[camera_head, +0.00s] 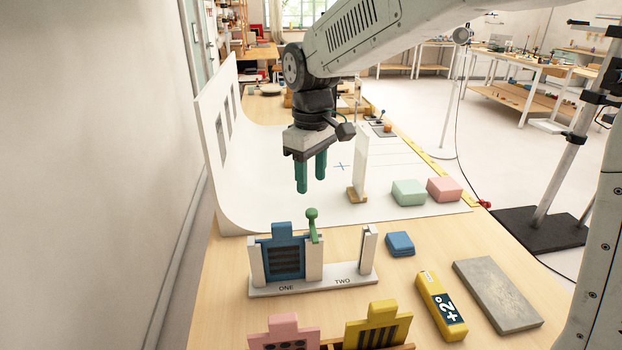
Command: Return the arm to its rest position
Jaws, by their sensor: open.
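My gripper (312,172) hangs from my arm, which reaches in from the upper right. Its two green fingers point down and are apart, with nothing between them. It is above the near part of the white backdrop sheet (265,160), behind a stand (318,289) marked ONE and TWO. A blue panel (283,255) stands upright in slot ONE. A green round-topped peg (312,222) shows at the post to its right. Slot TWO shows no panel.
A white upright on a wooden foot (357,194) stands right of my gripper. Green (409,192) and pink (444,189) blocks lie farther right. In front are a blue block (400,243), a yellow +2° bar (440,305), a grey slab (497,294), and pink (284,331) and yellow (378,325) panels.

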